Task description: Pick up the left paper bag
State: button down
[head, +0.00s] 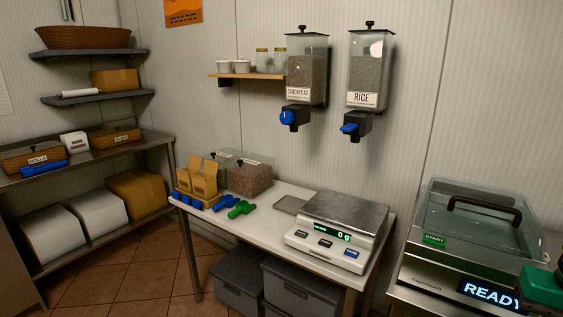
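The left paper bag (196,184) partly overlaps the right paper bag (211,172) in the picture. Their exact edges are small and hard to separate.
Blue clips (184,199) and blue and green scoops (240,209) lie around the holder. A clear bin (248,178) stands behind it. A scale (338,232) reading 0 is to the right, below chickpea (308,75) and rice (367,75) dispensers. A sealer (475,225) reads READY.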

aim_at(184, 178)
jog(key=u, duration=0.25)
jog(key=k, duration=0.25)
jog(key=u, duration=0.8)
jog(key=k, duration=0.95)
jog(key=u, duration=0.9)
jog(key=i, duration=2.25)
jog(key=z, duration=0.7)
jog(key=i, duration=1.15)
jog(key=z, duration=0.8)
jog(key=i, duration=1.05)
jog(key=z, duration=0.4)
